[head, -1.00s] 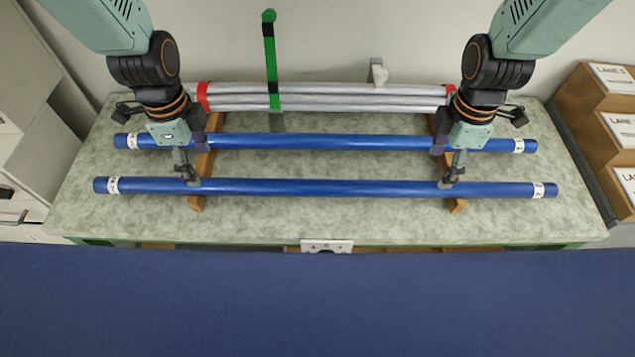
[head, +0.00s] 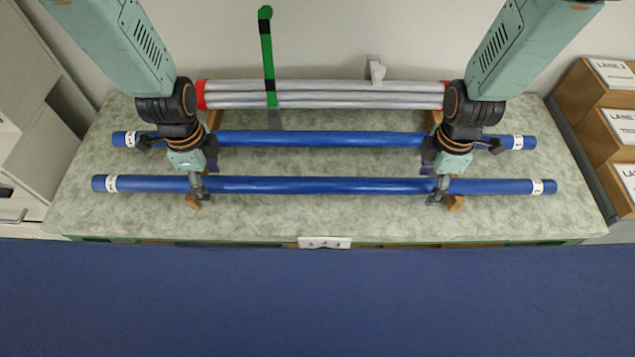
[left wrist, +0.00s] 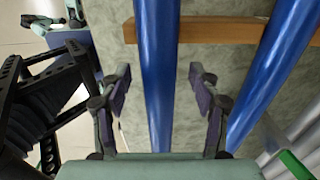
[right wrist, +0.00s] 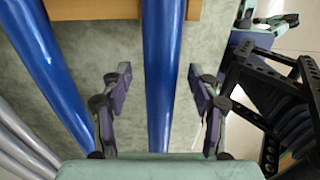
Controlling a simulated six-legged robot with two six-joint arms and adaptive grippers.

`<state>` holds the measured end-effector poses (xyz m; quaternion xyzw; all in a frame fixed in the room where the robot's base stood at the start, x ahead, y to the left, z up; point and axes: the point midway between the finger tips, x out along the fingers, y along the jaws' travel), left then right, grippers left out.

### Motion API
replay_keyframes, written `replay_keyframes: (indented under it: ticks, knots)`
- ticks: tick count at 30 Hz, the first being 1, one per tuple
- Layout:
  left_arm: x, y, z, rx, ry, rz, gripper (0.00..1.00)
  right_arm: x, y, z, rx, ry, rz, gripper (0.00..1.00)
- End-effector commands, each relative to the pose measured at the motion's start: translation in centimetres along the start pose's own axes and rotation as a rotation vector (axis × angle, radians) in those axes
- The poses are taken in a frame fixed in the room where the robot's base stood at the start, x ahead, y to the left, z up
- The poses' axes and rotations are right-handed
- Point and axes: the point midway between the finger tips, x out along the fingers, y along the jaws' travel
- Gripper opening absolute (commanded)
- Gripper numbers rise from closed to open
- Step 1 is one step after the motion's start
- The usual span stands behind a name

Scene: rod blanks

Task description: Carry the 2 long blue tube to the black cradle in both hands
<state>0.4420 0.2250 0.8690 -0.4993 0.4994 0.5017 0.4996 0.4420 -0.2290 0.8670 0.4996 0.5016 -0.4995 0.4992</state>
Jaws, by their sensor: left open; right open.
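Two long blue tubes with white end labels lie parallel across the bench. The front tube (head: 320,185) is nearer the bench's front edge; the back tube (head: 320,139) lies behind it. My left gripper (head: 196,192) is at the front tube, left of its middle; my right gripper (head: 439,190) is at it, right of its middle. In the left wrist view the front tube (left wrist: 158,60) runs between the open fingers. In the right wrist view the front tube (right wrist: 161,60) also runs between open fingers. Neither gripper is closed on it. I see no black cradle.
Silver rods (head: 330,95) with red ends lie behind the tubes, crossed by a green strap (head: 267,55). Wooden bearers (left wrist: 215,30) support the tubes. Wooden lane boxes (head: 592,110) stand right. The bench top (head: 320,220) is clear in front.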

Motion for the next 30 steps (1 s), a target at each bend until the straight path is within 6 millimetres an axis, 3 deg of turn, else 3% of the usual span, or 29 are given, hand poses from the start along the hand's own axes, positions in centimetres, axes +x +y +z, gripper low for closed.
replay_keyframes:
  ticks: [4, 25, 30]
  knots:
    - [-0.03, 0.0, 0.0, 0.0, 0.0, 0.0, 0.61, -0.03, 0.01, 0.0, 0.0, 0.0, 0.0, 0.6]
    - [-0.02, 0.01, 0.01, 0.0, 0.0, 0.0, 0.02, -0.02, -0.01, 0.0, 0.0, 0.0, 0.0, 0.0]
    - [-0.01, 0.03, 0.01, -0.001, 0.0, 0.0, 0.0, -0.03, -0.02, 0.0, -0.001, 0.0, 0.0, 0.0]
